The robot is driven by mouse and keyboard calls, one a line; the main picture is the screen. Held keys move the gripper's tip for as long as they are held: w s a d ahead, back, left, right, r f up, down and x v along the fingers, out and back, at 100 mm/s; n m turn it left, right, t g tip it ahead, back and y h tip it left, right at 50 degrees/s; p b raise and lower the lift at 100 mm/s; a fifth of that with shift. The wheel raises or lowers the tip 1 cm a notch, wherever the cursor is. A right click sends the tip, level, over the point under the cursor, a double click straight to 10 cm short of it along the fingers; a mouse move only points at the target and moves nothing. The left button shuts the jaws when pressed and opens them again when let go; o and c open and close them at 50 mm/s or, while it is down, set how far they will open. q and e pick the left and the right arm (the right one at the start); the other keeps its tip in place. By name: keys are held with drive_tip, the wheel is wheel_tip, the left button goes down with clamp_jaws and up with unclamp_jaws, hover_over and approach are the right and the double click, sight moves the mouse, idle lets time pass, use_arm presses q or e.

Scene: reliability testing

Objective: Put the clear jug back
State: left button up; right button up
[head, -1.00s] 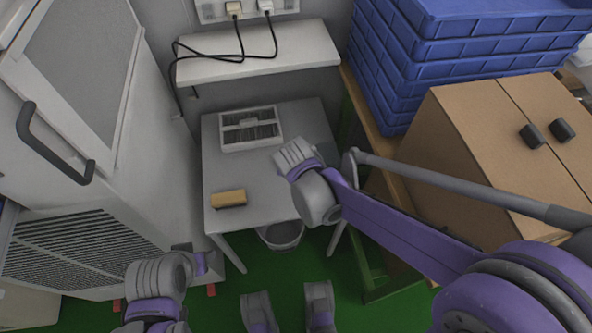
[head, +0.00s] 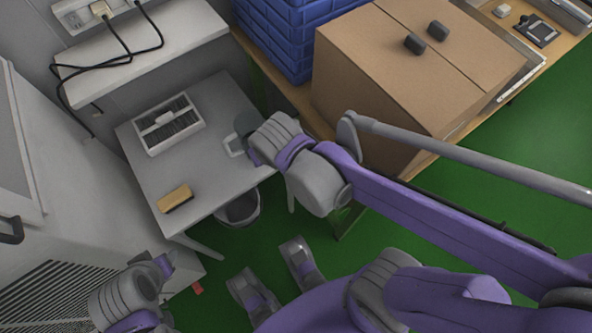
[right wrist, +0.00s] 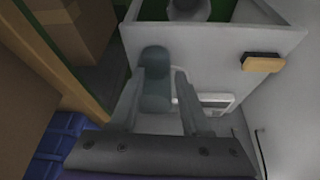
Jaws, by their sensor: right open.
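The clear jug (head: 244,122) is a grey-blue, see-through cylinder with a pale handle, at the right edge of the small grey table (head: 160,165). In the right wrist view the jug (right wrist: 156,85) lies between the two spread fingers of my right gripper (right wrist: 160,75). The gripper is open; I cannot tell whether a finger touches the jug. In the head view my right wrist hides part of the jug and the fingers are hard to make out. My left arm's end (head: 150,268) is at the lower left; its jaws cannot be made out.
A white slotted tray (head: 168,124) and a tan and black brush-like block (head: 175,198) are on the table. A bin (head: 238,208) stands below its front edge. A cardboard box (head: 385,70) and blue crates (head: 275,35) stand on a bench to the right. A white cabinet stands left.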

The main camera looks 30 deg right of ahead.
drive_tip(key=s+d+f, duration=0.2)
drive_tip(key=s+d, duration=0.2)
drive_tip(key=s, duration=0.4)
drive_tip(key=shift+s+n, duration=0.15)
drive_tip(key=shift+n, duration=0.25)
drive_tip(key=shift+f, duration=0.1)
